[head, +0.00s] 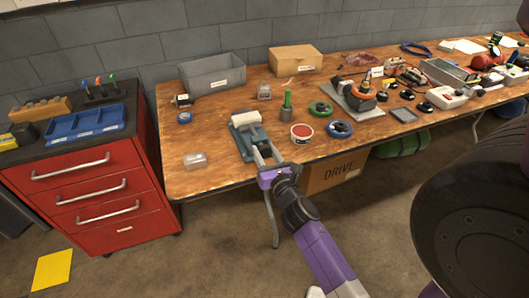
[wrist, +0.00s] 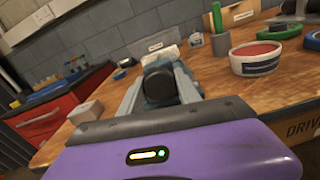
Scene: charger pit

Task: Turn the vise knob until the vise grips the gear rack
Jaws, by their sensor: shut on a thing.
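The blue-grey vise (head: 243,142) stands near the front edge of the wooden workbench. A white bar, which looks like the gear rack (head: 245,118), lies across its top at the jaws; it also shows in the wrist view (wrist: 164,53). Whether the jaws touch it I cannot tell. The dark round vise knob (wrist: 159,82) faces the wrist camera. My gripper (head: 264,152) reaches the vise from the front, and its two grey fingers are shut on the knob, one on each side. In the head view the knob is mostly hidden by the fingers.
A red-and-white round tub (head: 301,134) and a green-handled tool in a holder (head: 287,108) stand right of the vise. A grey bin (head: 213,76) and cardboard box (head: 295,58) are behind. A red drawer cabinet (head: 95,185) stands left.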

